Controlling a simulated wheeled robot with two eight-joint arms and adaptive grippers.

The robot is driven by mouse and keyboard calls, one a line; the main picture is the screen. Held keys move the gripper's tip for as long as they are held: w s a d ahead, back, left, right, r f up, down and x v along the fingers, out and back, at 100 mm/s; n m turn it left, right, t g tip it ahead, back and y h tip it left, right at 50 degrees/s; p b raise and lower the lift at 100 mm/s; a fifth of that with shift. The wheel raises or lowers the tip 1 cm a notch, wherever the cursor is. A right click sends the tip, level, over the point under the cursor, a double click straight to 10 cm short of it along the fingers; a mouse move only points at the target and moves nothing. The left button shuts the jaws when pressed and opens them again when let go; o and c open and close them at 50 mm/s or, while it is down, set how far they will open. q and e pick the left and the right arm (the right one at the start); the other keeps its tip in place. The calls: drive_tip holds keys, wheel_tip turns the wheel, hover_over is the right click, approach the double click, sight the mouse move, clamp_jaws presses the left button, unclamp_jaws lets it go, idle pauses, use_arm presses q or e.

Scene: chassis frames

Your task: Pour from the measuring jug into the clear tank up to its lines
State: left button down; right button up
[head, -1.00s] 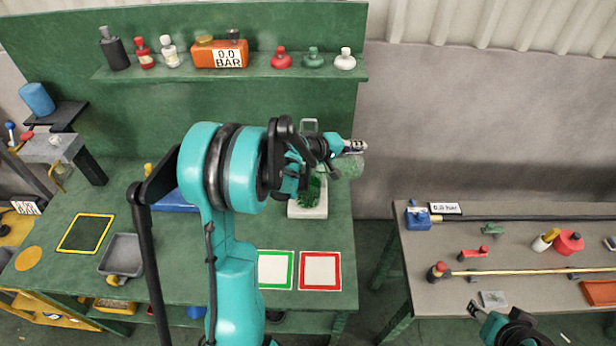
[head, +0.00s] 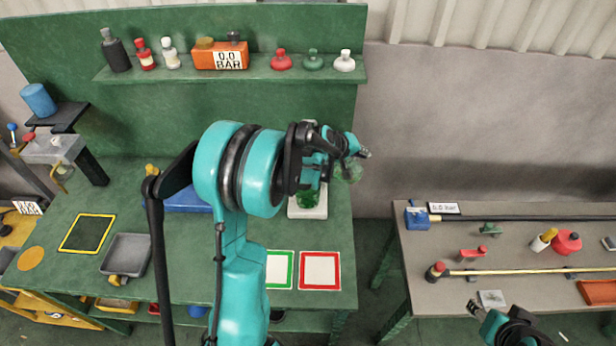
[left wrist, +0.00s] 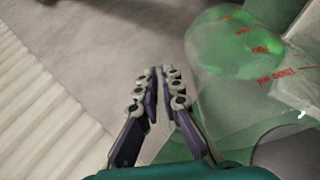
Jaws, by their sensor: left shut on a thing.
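My left gripper (head: 362,153) is shut on the clear measuring jug (head: 349,171), to the right of the clear tank. The jug is tilted and holds some green liquid; in the left wrist view the jug (left wrist: 222,75) shows red markings beside the fingers (left wrist: 160,88). The grip point itself is hard to see. The clear tank (head: 309,186) stands on a white base (head: 308,212) with green in its lower part. My left wrist hides much of the tank, and I cannot read its lines. My right gripper (head: 474,309) is at the bottom right, mostly cut off.
A green-framed card (head: 279,270) and a red-framed card (head: 320,271) lie in front of the tank. A grey tray (head: 125,255) is at left. A shelf (head: 270,70) with bottles and an orange gauge runs behind. A grey bench (head: 520,245) stands right, across a gap.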

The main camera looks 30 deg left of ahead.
use_arm(q)
drive_tip(key=shift+w+d+f, duration=0.1)
drive_tip(key=shift+d+f, duration=0.05)
drive_tip(key=shift+f, duration=0.25)
drive_tip(key=shift+w+d+f+g+y, duration=0.25)
drive_tip(key=shift+f+g+y, duration=0.15)
drive_tip(key=shift+f+y, duration=0.1)
drive_tip(key=shift+s+a, duration=0.1)
idle(1.2)
drive_tip(key=shift+d+f+b, duration=0.2)
drive_tip(key=shift+f+b, duration=0.05)
drive_tip(key=shift+b, duration=0.1)
drive_tip(key=w+d+f+m+g+y+b, duration=0.1)
drive_tip(key=d+f+g+y+b, duration=0.1)
drive_tip(key=f, duration=0.3)
drive_tip(key=w+d+f+m+g+y+b, duration=0.1)
drive_tip(key=w+f+g+y+b, duration=0.1)
drive_tip(key=f, duration=0.4)
drive_tip(key=shift+w+d+g+y+b, duration=0.3)
drive_tip(key=shift+g+y+b, duration=0.35)
drive_tip(key=shift+b, duration=0.4)
idle(0.6)
